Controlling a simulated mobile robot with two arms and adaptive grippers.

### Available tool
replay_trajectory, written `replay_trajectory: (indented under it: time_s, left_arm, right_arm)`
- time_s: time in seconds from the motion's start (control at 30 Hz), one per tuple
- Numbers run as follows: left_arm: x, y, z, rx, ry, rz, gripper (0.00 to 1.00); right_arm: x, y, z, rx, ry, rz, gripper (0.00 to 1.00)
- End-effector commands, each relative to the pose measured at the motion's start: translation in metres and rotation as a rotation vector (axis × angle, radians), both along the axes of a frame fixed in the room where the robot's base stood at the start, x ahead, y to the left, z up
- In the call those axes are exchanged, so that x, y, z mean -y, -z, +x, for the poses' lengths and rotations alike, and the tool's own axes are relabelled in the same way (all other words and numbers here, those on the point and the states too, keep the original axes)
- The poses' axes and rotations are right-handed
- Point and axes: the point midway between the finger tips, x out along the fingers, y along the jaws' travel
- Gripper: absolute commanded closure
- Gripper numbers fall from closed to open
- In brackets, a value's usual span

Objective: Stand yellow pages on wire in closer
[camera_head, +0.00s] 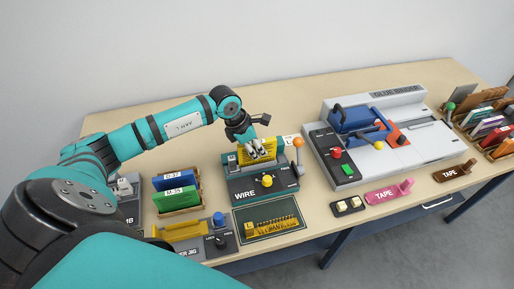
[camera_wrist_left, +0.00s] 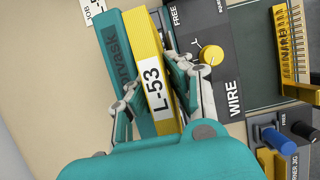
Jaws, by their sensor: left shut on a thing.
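The yellow pages (camera_wrist_left: 148,62), labelled L-53, are a thin upright block between the fingers of my left gripper (camera_wrist_left: 157,108). In the head view the gripper (camera_head: 258,152) is over the wire closer (camera_head: 250,193), with the yellow pages (camera_head: 243,157) at its back part. The closer has a dark panel marked WIRE, a yellow knob (camera_head: 267,180) and a lever with an orange ball (camera_head: 298,142). My right gripper is not in view.
A dark mat (camera_head: 242,231) with a yellow toothed piece (camera_head: 275,226) lies in front of the closer. A rack with blue (camera_head: 173,178) and green (camera_head: 175,197) blocks is at left. A large grey-blue machine (camera_head: 410,142) stands at right. The table behind the closer is clear.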

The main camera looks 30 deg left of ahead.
Motion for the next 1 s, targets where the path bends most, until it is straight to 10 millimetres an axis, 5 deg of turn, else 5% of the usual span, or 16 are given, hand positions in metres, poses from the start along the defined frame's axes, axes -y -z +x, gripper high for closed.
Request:
replay_trajectory:
  time_s: [0.53,0.57,0.63,1.0]
  left_arm:
    - [0.0,0.011,0.0,0.001,0.0,-0.001,1.0]
    - [0.0,0.01,0.0,0.001,0.0,0.0,0.8]
    - [0.0,0.01,0.0,0.001,0.0,-0.001,0.72]
    - [-0.002,0.002,-0.002,0.0,0.0,0.0,0.72]
  right_arm:
    - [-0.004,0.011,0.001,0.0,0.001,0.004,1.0]
    - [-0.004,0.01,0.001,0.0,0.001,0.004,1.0]
    - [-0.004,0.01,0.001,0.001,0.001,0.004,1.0]
    - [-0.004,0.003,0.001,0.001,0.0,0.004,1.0]
